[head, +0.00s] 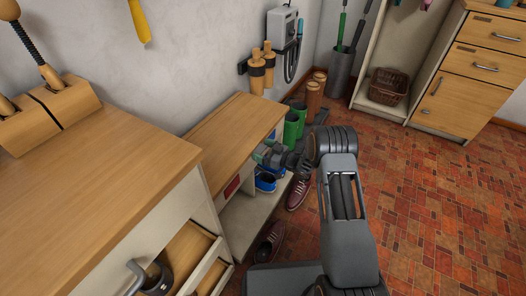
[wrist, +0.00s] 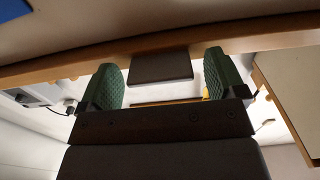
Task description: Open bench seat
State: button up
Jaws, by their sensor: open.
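The bench seat (head: 215,128) is a long wooden top lying flat and closed against the wall in the head view. Its wooden front edge (wrist: 270,40) crosses the upper part of the wrist view. A dark flat tab (wrist: 160,67) sticks out from that edge. My gripper (wrist: 163,72) is open, with one green-padded finger on each side of the tab and gaps left between pads and tab. In the head view my gripper (head: 266,154) is at the bench's front edge, and my wrist hides the tab.
Blue shoes (head: 266,181) and brown shoes (head: 299,193) are under and in front of the bench. Green boots (head: 292,126) stand beyond it. A wooden-topped cabinet (head: 95,190) with a partly open drawer (head: 190,250) stands at the near left. The tiled floor (head: 440,205) at right is clear.

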jog(key=c, duration=1.3)
jog(key=shift+r, duration=0.1)
